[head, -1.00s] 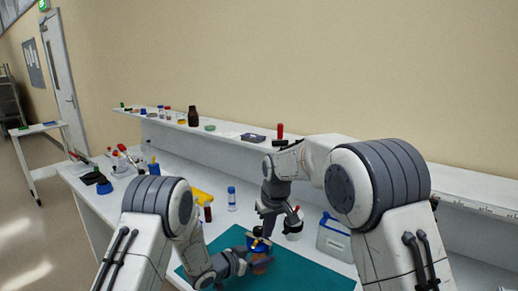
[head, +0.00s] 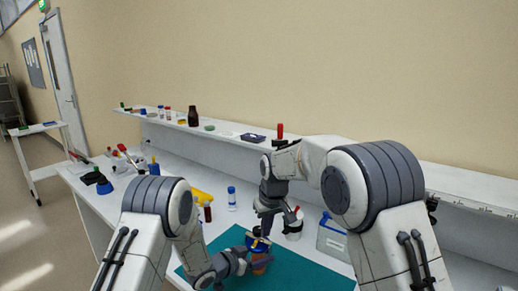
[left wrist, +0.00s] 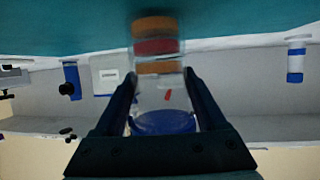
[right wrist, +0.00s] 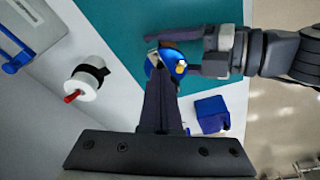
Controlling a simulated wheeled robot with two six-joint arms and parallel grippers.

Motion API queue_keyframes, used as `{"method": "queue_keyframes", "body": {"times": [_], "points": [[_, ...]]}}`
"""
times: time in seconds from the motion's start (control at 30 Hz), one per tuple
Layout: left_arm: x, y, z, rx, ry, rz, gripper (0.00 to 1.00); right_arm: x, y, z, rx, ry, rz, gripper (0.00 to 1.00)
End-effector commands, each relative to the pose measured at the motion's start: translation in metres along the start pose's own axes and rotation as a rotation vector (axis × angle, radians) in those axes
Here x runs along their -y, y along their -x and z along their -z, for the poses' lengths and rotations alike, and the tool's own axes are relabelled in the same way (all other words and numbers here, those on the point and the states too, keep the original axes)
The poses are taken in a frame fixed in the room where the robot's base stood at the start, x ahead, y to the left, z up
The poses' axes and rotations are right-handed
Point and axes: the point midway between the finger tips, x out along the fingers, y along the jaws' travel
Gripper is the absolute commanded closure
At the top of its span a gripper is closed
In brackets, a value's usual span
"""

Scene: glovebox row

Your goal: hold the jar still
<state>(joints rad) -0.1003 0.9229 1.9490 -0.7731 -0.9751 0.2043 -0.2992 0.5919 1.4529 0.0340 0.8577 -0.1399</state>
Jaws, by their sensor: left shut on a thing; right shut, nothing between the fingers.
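The jar (head: 260,266) is clear with a blue lid and orange and red bands of contents. It is upright at the green mat (head: 300,272). My left gripper (head: 250,266) is shut on it from the left side. In the left wrist view the jar (left wrist: 160,92) appears upside down between both fingers, its blue lid (left wrist: 165,122) toward the gripper's base. My right gripper (head: 262,238) points down above the lid. In the right wrist view its fingers (right wrist: 157,85) are together and empty. Their tip is close to the blue lid (right wrist: 158,62) with a yellow knob; I cannot tell if they touch.
A blue-capped bottle (head: 232,198) stands behind. Bottles line the shelf (head: 225,133).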

Motion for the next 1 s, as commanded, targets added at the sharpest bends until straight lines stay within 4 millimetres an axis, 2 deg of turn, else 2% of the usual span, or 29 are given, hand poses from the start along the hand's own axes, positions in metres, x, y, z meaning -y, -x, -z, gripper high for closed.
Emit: {"method": "queue_keyframes", "body": {"times": [1.0], "points": [[-0.003, -0.001, 0.001, -0.001, -0.008, -0.008, 1.0, 0.022, 0.001, 0.002, -0.009, -0.001, 0.001, 1.0]]}}
